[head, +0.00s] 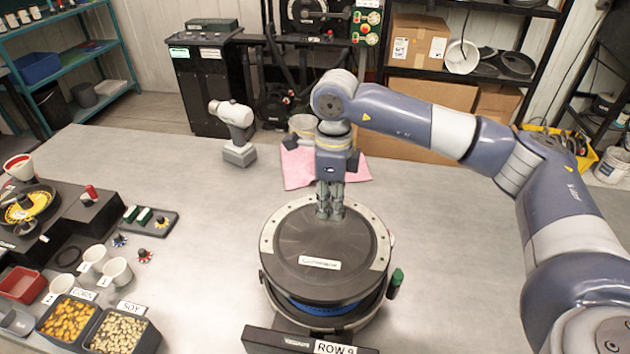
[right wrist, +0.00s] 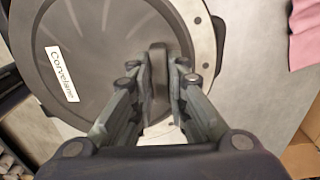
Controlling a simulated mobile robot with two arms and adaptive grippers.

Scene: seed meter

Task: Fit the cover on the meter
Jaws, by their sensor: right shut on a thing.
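The cover (head: 310,262) is a round dark disc with a white label, and it lies over the round meter (head: 378,300), whose blue part shows below the cover's front edge. A light metal rim (head: 272,235) with holes shows around the cover's sides. My right gripper (head: 330,212) is at the cover's far edge, pointing down, shut on a raised tab. In the right wrist view the dark tab (right wrist: 158,75) stands between the two fingers. Whether the cover is fully seated cannot be told. My left gripper is not in view.
A green-handled part (head: 396,280) sticks out at the meter's right side. Bins of corn (head: 68,320) and soy (head: 118,332), cups and trays fill the left. The table between is clear.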

